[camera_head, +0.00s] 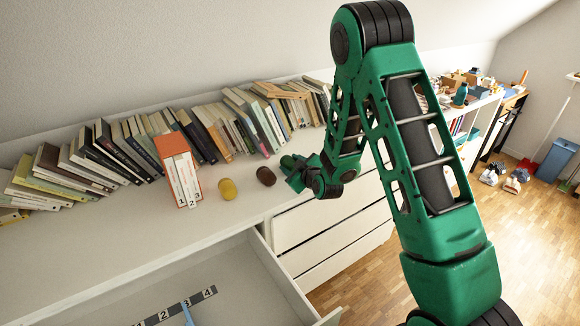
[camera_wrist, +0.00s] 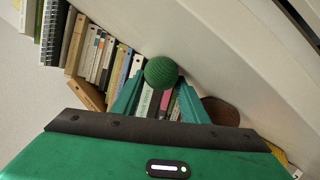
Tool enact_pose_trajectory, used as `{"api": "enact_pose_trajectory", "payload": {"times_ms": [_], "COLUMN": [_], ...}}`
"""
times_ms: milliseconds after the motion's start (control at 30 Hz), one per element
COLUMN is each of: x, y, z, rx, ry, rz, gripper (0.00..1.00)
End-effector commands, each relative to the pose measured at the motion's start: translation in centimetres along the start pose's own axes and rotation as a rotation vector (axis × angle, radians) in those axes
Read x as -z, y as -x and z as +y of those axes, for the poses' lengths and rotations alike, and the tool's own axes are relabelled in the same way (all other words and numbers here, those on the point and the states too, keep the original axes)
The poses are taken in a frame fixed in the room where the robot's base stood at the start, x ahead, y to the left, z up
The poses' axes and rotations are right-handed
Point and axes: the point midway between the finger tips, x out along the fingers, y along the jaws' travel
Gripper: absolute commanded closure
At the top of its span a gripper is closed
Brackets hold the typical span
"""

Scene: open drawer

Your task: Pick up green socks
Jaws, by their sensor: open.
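The green socks, a rolled knitted ball, show in the wrist view (camera_wrist: 161,71), just ahead of and between my fingertips. My gripper (camera_wrist: 157,92) is open there, with one green finger on each side of the lower part of the ball. I cannot tell whether the fingers touch it. In the head view my gripper (camera_head: 293,171) is low over the top of the white dresser, right of the brown roll. There the green socks are hard to tell from the green fingers.
A brown roll (camera_head: 266,176) and a yellow roll (camera_head: 227,189) sit to the left on the dresser top (camera_head: 110,238). An orange book box (camera_head: 176,160) and a row of books (camera_head: 110,150) stand behind. An open drawer (camera_head: 225,296) with a numbered strip is below.

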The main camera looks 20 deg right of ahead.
Motion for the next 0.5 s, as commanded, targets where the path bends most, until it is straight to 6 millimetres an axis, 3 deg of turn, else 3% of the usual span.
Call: {"api": "enact_pose_trajectory", "payload": {"times_ms": [33,133,167,500], "x": [-0.02,-0.02,-0.02,0.11], "y": [0.01,0.02,0.02,0.07], "z": [0.00,-0.01,-0.01,0.04], "rx": [0.000,0.000,0.000,0.000], "ry": [0.000,0.000,0.000,0.000], "rz": [-0.001,-0.001,-0.001,0.000], "gripper": [0.60,0.84,0.87,0.87]}}
